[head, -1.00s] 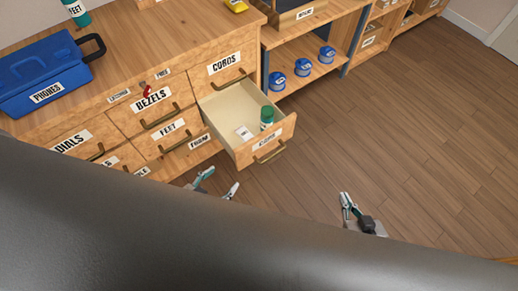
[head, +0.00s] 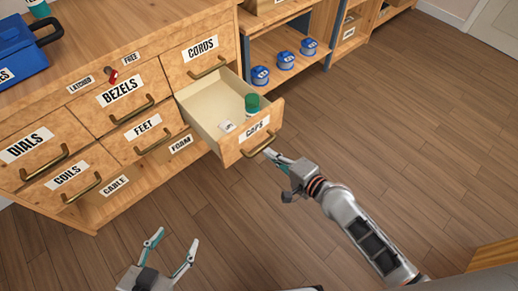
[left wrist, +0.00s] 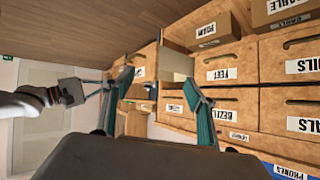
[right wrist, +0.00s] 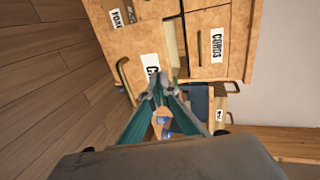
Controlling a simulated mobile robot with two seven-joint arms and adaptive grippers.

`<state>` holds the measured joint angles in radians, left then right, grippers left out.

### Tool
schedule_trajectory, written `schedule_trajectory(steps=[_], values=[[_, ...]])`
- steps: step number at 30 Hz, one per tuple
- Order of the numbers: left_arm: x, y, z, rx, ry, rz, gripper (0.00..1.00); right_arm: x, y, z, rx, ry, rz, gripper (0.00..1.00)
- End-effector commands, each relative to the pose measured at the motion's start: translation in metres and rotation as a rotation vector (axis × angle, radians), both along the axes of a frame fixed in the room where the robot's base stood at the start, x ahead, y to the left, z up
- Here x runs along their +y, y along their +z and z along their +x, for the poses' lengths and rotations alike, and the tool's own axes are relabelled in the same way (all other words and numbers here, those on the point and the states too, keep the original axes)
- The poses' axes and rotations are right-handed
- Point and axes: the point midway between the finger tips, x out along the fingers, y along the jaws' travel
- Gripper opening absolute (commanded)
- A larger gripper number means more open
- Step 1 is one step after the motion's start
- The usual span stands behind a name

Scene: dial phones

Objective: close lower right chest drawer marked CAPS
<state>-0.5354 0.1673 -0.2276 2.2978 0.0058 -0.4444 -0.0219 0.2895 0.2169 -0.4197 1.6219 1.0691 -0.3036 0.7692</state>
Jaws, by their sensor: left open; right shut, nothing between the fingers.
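The CAPS drawer (head: 250,142) stands pulled out of the wooden chest at the lower right, below the CORDS drawer (head: 206,58). A green-capped container (head: 252,104) and a small white labelled item (head: 226,126) are inside it. My right gripper (head: 268,152) is shut and empty, its tips at the drawer front near the right end of the handle; I cannot tell if they touch. In the right wrist view the drawer front (right wrist: 150,65) is just beyond the fingertips. My left gripper (head: 172,250) is open and empty, low in front of the chest, apart from it.
The other drawers, such as BEZELS (head: 122,95) and FEET (head: 146,130), are shut. A blue PHONES case (head: 20,50) sits on the chest top. Blue round containers (head: 285,60) stand on the shelf to the right. The floor (head: 420,130) in front is clear.

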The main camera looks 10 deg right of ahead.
Motion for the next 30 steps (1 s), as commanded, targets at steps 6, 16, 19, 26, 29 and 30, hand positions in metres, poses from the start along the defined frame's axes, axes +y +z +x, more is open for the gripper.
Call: schedule_trajectory(steps=[6, 16, 19, 26, 29, 30], values=[[-0.011, -0.002, 0.0, -0.003, 0.001, -0.035, 0.56, 0.024, -0.017, 0.029, 0.007, 0.0, 0.003, 0.0], [-0.028, 0.009, 0.006, -0.026, 0.003, -0.1, 0.56, 0.058, -0.03, 0.077, 0.004, 0.0, 0.001, 0.0], [-0.031, 0.014, 0.012, -0.04, 0.009, -0.115, 0.56, 0.065, -0.029, 0.087, 0.002, 0.0, -0.002, 0.0], [-0.032, 0.019, 0.015, -0.051, 0.017, -0.129, 0.56, 0.072, -0.027, 0.098, 0.0, 0.002, -0.003, 0.0], [-0.032, 0.02, 0.015, -0.054, 0.017, -0.13, 0.56, 0.072, -0.026, 0.099, -0.001, 0.001, -0.004, 0.0], [-0.032, 0.021, 0.015, -0.054, 0.017, -0.13, 0.56, 0.072, -0.026, 0.099, -0.001, 0.001, -0.004, 0.0]])
